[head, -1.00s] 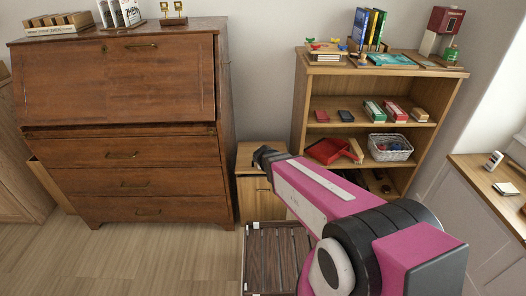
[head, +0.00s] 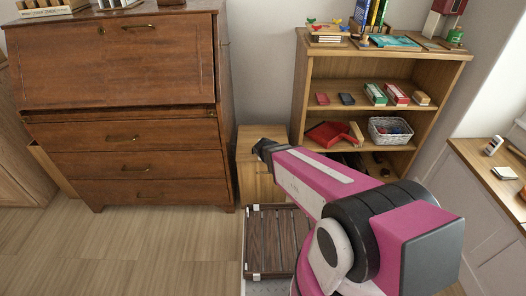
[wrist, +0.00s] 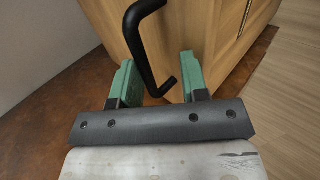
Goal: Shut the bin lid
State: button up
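A small pale wooden cabinet (head: 248,180) stands between the brown bureau and the bookshelf; I cannot tell for sure whether it is the bin. My gripper (head: 262,148) is at its upper front in the head view, where its fingers are too small to read. In the wrist view my gripper (wrist: 158,82) has two green fingers spread apart. A black bent handle (wrist: 144,45) shows between them, with a pale wooden panel (wrist: 195,40) behind it. I cannot tell whether the fingers touch the handle. No lid can be made out clearly.
The brown bureau (head: 120,150) stands at left, close to the cabinet. The bookshelf (head: 400,60), with boxes and a white basket (head: 390,130), stands at right. A dark slatted panel (head: 278,240) lies low in front. Open wooden floor (head: 150,255) is at lower left.

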jog(key=v, duration=1)
jog(key=shift+s+r, duration=0.25)
jog(key=shift+s, duration=0.1)
jog(key=s+d+r+m+g, duration=0.1)
jog(key=s+d+m+g, duration=0.2)
jog(key=d+m, duration=0.5)
jog(key=s+d+r+m+g, duration=0.1)
jog(key=s+d+m+g, duration=0.2)
jog(key=d+m+g, duration=0.2)
jog(key=d+m, duration=0.3)
jog(key=m, duration=0.2)
jog(key=shift+d+g, duration=0.35)
jog(key=shift+g, duration=0.05)
jog(key=shift+r, duration=0.1)
